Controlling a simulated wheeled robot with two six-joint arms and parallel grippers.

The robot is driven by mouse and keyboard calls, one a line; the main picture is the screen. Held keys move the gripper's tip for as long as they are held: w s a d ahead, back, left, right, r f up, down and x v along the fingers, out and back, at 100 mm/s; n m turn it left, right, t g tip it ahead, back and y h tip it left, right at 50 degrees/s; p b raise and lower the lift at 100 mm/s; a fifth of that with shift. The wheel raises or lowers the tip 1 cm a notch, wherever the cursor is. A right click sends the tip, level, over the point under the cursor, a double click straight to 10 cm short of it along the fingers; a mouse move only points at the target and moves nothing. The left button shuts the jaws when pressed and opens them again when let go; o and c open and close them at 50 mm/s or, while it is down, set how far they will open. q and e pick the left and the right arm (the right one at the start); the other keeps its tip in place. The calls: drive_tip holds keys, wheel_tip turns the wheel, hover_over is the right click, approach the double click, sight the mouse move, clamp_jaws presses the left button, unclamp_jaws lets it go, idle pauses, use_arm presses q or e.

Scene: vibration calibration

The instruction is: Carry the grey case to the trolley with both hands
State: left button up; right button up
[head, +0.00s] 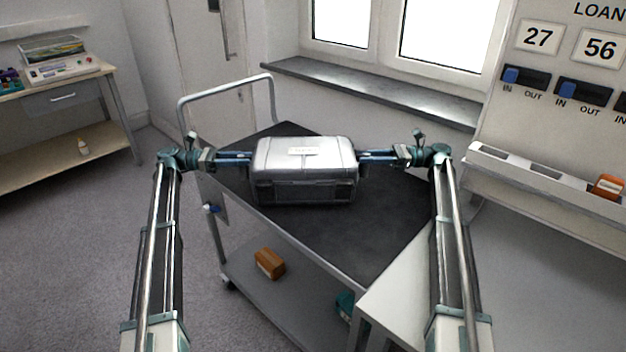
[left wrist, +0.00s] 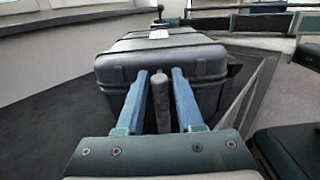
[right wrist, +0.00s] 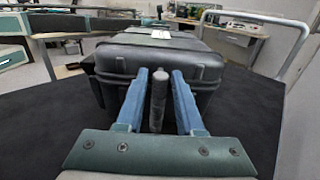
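The grey case (head: 303,165) is over the trolley's dark top (head: 350,232), level and toward its far left part. I cannot tell whether it touches the top. My left gripper (head: 243,158) is at its left end and my right gripper (head: 364,157) at its right end. In the left wrist view the blue fingers (left wrist: 160,90) stand close on both sides of an upright grey handle post on the case (left wrist: 195,65). The right wrist view shows the same fingers (right wrist: 159,88) around a post on the case (right wrist: 195,68). Both look shut on the handles.
The trolley has a push rail (head: 225,88) at the far left and an orange box (head: 269,263) on its lower shelf. A pale table (head: 405,300) stands at the front right. A bench (head: 75,165) is at the left; a window sill (head: 370,92) is behind.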

use_arm(q)
drive_tip(key=shift+o, duration=0.9)
use_arm(e)
drive_tip(key=shift+o, duration=0.9)
drive_tip(key=shift+r, duration=0.1)
use_arm(q)
drive_tip(key=a, duration=1.2)
drive_tip(key=shift+r, duration=0.2)
use_arm(e)
drive_tip(key=shift+r, duration=0.1)
